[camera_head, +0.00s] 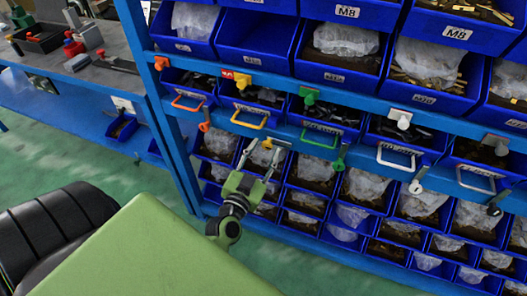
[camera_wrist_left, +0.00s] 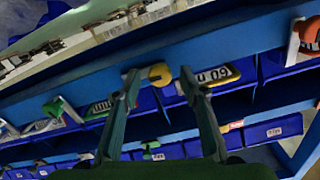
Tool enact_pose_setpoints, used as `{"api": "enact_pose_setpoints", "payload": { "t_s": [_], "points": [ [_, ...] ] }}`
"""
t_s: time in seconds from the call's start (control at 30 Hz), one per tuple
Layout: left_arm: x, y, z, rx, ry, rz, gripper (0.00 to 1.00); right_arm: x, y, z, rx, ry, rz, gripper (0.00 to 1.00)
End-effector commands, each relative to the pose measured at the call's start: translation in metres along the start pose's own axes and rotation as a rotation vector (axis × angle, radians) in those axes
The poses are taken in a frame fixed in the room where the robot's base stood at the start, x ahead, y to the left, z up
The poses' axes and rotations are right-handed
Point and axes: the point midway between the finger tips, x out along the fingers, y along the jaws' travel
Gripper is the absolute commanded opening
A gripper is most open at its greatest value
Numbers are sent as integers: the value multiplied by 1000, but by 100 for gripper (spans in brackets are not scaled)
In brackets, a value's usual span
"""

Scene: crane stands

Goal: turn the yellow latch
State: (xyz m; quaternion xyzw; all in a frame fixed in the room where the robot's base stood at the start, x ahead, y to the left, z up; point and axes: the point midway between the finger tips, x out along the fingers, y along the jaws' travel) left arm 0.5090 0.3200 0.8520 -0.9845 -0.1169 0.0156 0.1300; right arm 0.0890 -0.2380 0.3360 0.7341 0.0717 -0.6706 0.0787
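The yellow latch (camera_head: 267,143) shows as a small knob on the lower blue rail, below a yellow bar handle (camera_head: 250,118). My left gripper (camera_head: 265,152) reaches up to it, with one finger on each side. In the left wrist view the round yellow knob (camera_wrist_left: 160,74) sits between the two fingertips. Gaps show on both sides, so the fingers (camera_wrist_left: 160,82) are open and hold nothing. The latch's lower part is partly hidden by the gripper in the head view. My right gripper is not in view.
An orange latch (camera_head: 205,118) hangs to the left and a green latch (camera_head: 340,157) to the right on the same rail. White latches (camera_head: 415,185) and bar handles (camera_head: 397,158) follow further right. Blue bins (camera_head: 345,60) fill the rack. A workbench (camera_head: 85,75) stands at left.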

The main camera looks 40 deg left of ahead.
Motion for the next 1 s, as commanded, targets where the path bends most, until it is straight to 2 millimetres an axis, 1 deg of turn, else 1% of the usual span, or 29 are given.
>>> {"api": "enact_pose_setpoints", "payload": {
  "t_s": [0.17,0.27,0.3,0.33,0.67,0.87,1.0],
  "points": [
    [0,0,0,1,0,0,39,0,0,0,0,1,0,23],
    [0,0,0,1,0,0,16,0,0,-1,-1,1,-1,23],
    [0,0,0,1,0,0,6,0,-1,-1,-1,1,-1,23],
    [0,0,0,1,0,0,1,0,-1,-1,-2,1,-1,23],
    [0,0,-1,-23,0,1,1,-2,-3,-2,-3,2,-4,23],
    [0,0,-2,-111,1,3,1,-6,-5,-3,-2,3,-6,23],
    [0,0,-2,-215,1,2,1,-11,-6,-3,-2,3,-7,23]
  ]
}}
